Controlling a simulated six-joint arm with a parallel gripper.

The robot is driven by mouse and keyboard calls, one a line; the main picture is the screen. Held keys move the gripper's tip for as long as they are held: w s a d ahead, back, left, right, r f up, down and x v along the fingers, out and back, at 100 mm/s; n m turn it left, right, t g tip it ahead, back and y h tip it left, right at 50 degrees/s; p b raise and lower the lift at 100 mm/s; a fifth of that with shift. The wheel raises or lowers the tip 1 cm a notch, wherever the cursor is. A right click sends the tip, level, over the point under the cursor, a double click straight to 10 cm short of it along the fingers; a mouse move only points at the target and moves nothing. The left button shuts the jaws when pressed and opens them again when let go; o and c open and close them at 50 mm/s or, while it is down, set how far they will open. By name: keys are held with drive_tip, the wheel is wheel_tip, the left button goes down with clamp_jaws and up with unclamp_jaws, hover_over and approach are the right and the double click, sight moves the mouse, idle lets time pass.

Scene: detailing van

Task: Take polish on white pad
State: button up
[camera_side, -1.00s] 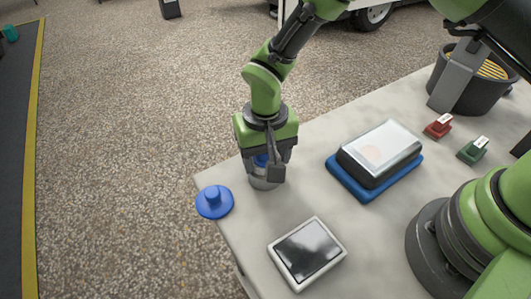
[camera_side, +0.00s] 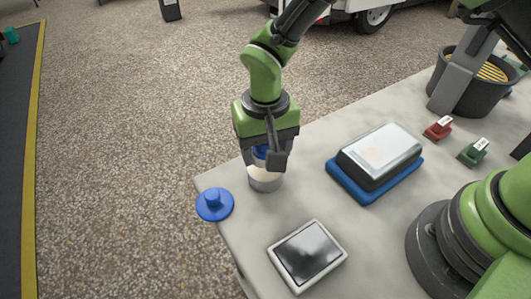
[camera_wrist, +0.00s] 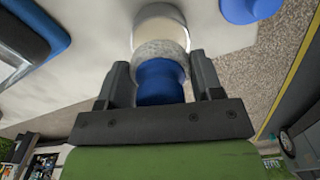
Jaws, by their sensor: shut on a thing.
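My gripper (camera_side: 268,152) is shut on the blue handle (camera_wrist: 160,82) of a round applicator and points down. The applicator's pale grey-white pad (camera_wrist: 160,49) shows at the handle's lower end in the wrist view. A small round pot (camera_side: 265,184) with cream-coloured contents stands open on the table below the gripper, and it also shows in the wrist view (camera_wrist: 157,10). The pad is over the pot's mouth; I cannot tell whether it touches the contents.
A dark block with a glossy pale top sits on a blue base (camera_side: 375,190) right of the pot. A white-framed dark panel (camera_side: 308,252) lies in front. Red (camera_side: 438,128) and green (camera_side: 474,152) labelled pieces and a black bucket (camera_side: 473,95) with a yellow grille stand farther right.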

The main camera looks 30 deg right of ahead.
drive_tip(key=shift+r, duration=2.15)
